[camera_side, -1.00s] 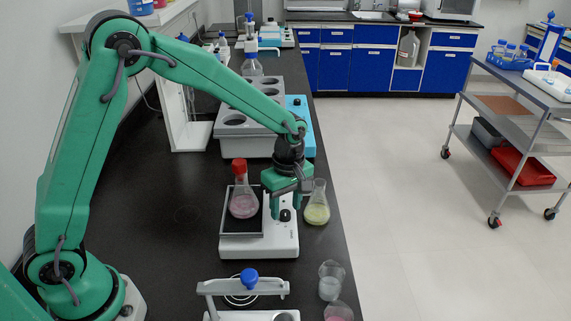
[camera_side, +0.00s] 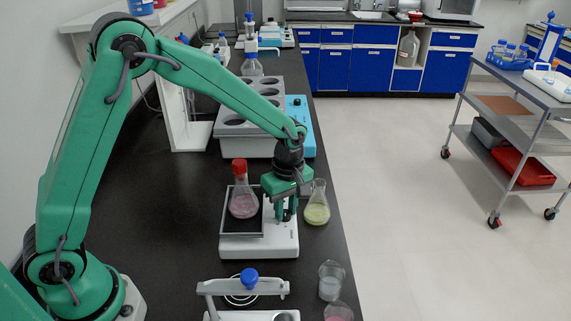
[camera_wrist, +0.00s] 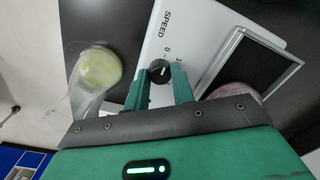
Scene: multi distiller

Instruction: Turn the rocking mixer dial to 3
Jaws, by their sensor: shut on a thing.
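The rocking mixer (camera_side: 270,246) is a white unit with a dark framed platform (camera_side: 229,224) on the bench. Its black dial (camera_wrist: 159,69) has a pale pointer line and sits beside the word SPEED; a 0 and a 1 show near it, and the other marks are hidden or cut off. My gripper (camera_side: 286,216) is over the dial end of the mixer, fingers pointing down. In the wrist view my green fingers are on either side of the dial, shut on it. I cannot read the exact dial setting.
A red-capped flask (camera_side: 243,203) of pink liquid stands on the platform. A flask of yellow-green liquid (camera_side: 317,208) stands close right of my gripper. A grey block with round wells (camera_side: 232,128) is behind. A blue-knobbed device (camera_side: 249,279) and beakers (camera_side: 331,283) are in front.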

